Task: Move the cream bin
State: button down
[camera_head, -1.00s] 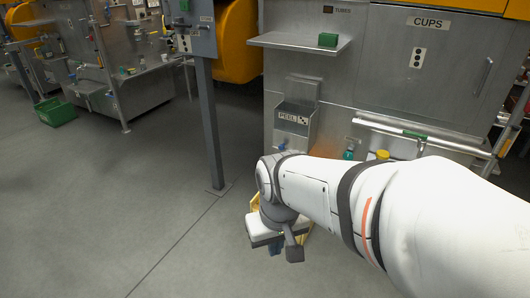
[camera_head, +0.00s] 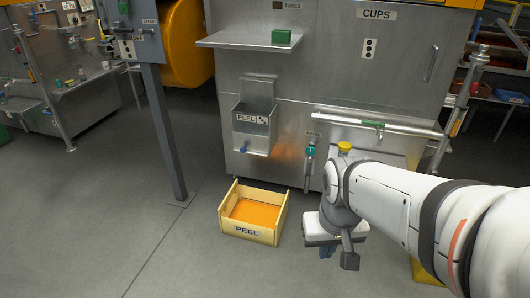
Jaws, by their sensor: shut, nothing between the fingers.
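The cream bin (camera_head: 262,236) stands upright on the floor in front of the steel machine. It is an open box with a PEEL label on its front and a flat orange surface inside. My gripper (camera_head: 327,252) points down to the right of the bin, clear of it in the picture. My arm reaches in from the right edge. The fingers are small and mostly hidden under the wrist; they are shut and empty.
A PEEL chute (camera_head: 253,128) is on the steel machine (camera_head: 300,100) behind the bin. A grey post (camera_head: 168,140) stands on the left. A yellow object (camera_head: 421,272) is partly hidden behind my arm. Floor (camera_head: 90,220) is clear left and in front.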

aim_at(251, 214)
jog(key=u, duration=0.05)
jog(key=i, duration=1)
jog(key=z, duration=0.05)
